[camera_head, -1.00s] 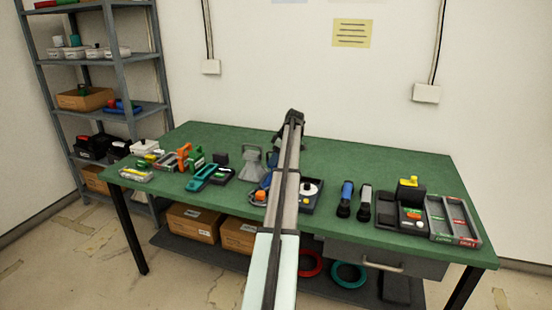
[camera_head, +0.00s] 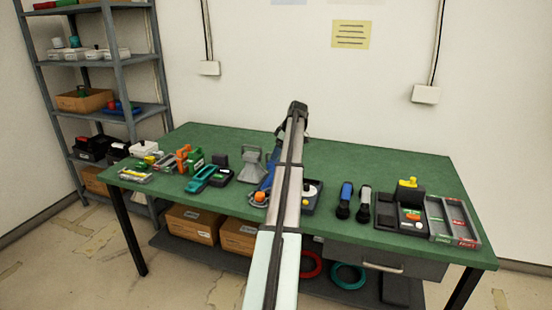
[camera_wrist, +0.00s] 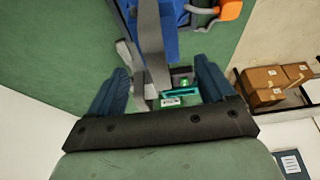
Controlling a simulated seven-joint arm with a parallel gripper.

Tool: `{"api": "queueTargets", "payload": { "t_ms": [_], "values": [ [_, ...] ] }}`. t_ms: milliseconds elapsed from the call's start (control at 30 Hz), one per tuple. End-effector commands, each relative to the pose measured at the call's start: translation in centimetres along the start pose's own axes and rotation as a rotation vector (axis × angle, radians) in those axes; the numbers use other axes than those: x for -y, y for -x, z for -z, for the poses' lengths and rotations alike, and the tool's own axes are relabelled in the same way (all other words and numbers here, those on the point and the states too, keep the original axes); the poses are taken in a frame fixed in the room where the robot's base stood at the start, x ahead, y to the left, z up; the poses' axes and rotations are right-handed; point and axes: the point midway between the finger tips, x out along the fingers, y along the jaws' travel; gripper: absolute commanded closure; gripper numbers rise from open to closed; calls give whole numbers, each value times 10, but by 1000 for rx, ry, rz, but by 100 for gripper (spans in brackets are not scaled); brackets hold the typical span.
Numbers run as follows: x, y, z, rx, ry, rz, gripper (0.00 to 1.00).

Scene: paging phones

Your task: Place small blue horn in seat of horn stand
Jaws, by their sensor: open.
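A blue thing with a smooth body, likely the small blue horn (camera_wrist: 172,42), fills the top middle of the wrist view, close to the camera. In the head view the blue (camera_head: 267,179) shows just left of my arm, partly hidden by it. A grey flared piece (camera_head: 252,161) stands behind and left of it; I cannot tell surely whether this is the horn stand. Grey parts (camera_wrist: 151,50) also cross the blue thing in the wrist view. My gripper (camera_wrist: 160,84) is open, with dark blue fingers spread apart and nothing clearly held. The head view hides it behind my arm.
An orange knob (camera_head: 259,197) sits by the blue thing. A teal handset (camera_head: 204,178) lies to the left. Right of my arm are two handheld units (camera_head: 345,200), a dark yellow-topped station (camera_head: 410,187) and a divided tray (camera_head: 453,240). The back of the green table (camera_head: 370,160) is clear.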

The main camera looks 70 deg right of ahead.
Motion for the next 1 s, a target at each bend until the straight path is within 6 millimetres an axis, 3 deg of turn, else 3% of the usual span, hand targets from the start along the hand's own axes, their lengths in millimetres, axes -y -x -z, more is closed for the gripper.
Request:
{"api": "queueTargets", "payload": {
  "t_ms": [200,400,600,1000],
  "values": [
    [-1,42,-1,-1,-1,-2,18],
    [-1,67,0,0,0,-1,18],
    [0,76,0,0,0,0,18],
    [0,77,0,0,-1,0,18]
  ]
}}
